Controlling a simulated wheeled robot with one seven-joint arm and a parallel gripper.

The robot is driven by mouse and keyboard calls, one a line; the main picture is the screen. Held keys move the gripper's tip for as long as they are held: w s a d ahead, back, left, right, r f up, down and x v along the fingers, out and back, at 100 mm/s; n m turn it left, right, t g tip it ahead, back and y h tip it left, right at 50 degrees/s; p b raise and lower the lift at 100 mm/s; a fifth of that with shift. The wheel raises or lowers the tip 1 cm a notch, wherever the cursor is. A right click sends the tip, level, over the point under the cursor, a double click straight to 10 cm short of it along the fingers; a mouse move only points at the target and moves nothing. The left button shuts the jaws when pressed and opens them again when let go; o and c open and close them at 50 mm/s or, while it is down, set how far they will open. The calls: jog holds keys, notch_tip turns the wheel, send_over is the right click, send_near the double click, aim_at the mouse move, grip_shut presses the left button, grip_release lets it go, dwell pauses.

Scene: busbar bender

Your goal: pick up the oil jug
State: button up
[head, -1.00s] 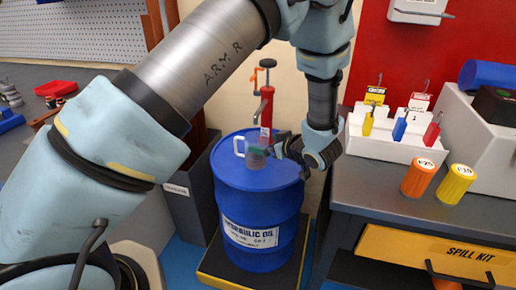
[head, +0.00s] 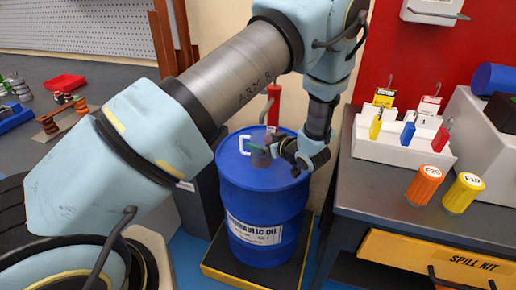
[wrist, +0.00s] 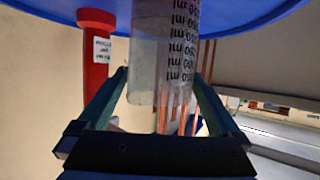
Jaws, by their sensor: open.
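The oil jug (head: 261,158) is a clear measuring jug with a white handle (head: 243,145). It stands on top of the blue hydraulic oil drum (head: 235,178). In the wrist view, the jug (wrist: 172,55) shows ml marks and hangs upside down in the picture. My gripper (head: 275,145) is at the jug's right side in the head view, low over the drum top. In the wrist view, the open fingers of my gripper (wrist: 160,82) lie either side of the jug, with visible gaps. The jug's right side is partly hidden by my gripper in the head view.
A red pump (head: 272,104) rises behind the jug and also shows in the wrist view (wrist: 96,65). The drum stands on a black and yellow pallet (head: 290,272). A bench (head: 372,190) at right holds a tag rack (head: 385,148) and two canisters.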

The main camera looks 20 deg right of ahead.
jog(key=shift+x, duration=1)
jog(key=c, duration=1.3)
